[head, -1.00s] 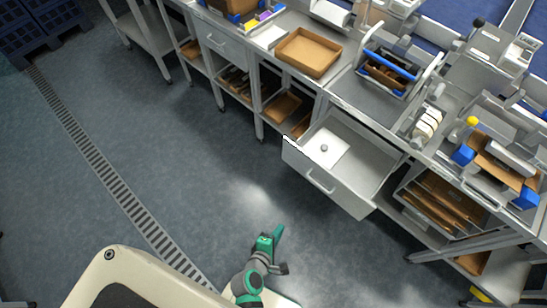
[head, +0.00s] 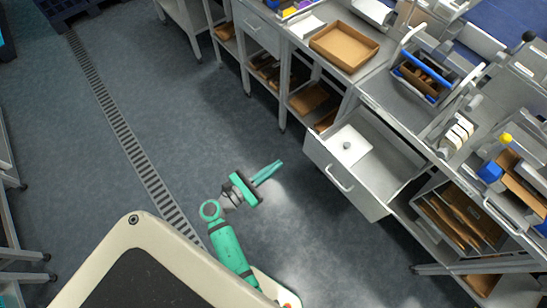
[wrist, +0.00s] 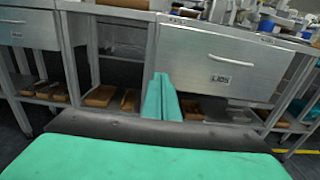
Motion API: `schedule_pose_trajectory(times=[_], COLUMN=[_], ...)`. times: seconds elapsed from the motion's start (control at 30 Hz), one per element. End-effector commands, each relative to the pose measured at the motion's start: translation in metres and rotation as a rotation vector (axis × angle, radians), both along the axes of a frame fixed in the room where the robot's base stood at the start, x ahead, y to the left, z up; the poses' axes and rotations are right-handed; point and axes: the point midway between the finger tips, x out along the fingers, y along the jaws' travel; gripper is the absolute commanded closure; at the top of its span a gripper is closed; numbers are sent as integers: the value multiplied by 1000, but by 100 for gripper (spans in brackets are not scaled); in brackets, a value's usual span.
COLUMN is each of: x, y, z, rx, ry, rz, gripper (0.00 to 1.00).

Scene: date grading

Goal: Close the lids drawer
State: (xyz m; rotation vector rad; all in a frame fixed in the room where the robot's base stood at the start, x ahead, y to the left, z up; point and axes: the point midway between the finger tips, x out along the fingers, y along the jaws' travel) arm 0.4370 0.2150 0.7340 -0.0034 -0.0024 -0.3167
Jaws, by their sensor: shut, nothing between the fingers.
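The lids drawer (head: 352,192) stands pulled out from under the bench in the head view. A white square lid with a round knob (head: 350,146) lies inside it, towards the front left. The drawer's front (wrist: 222,62) shows in the wrist view with a "LIDS" label and a bar handle. The handle (head: 340,179) also shows in the head view. My gripper (head: 278,166) has green fingers that are shut and empty, pointing towards the drawer and apart from it. The fingers (wrist: 162,97) also show in the wrist view, below and left of the label.
A cardboard tray (head: 344,46) and a tool caddy with a blue handle (head: 424,75) stand on the bench. A closed drawer (head: 260,32) lies further left. Shelves below hold brown boxes (head: 309,97). The floor between me and the bench is clear.

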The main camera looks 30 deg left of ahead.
Motion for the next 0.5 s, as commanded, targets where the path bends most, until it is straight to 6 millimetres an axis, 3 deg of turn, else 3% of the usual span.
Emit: schedule_pose_trajectory(times=[0.5], x=[89], y=[-29], z=[0], rx=[3], ry=[1], rz=[-1], gripper=[100])
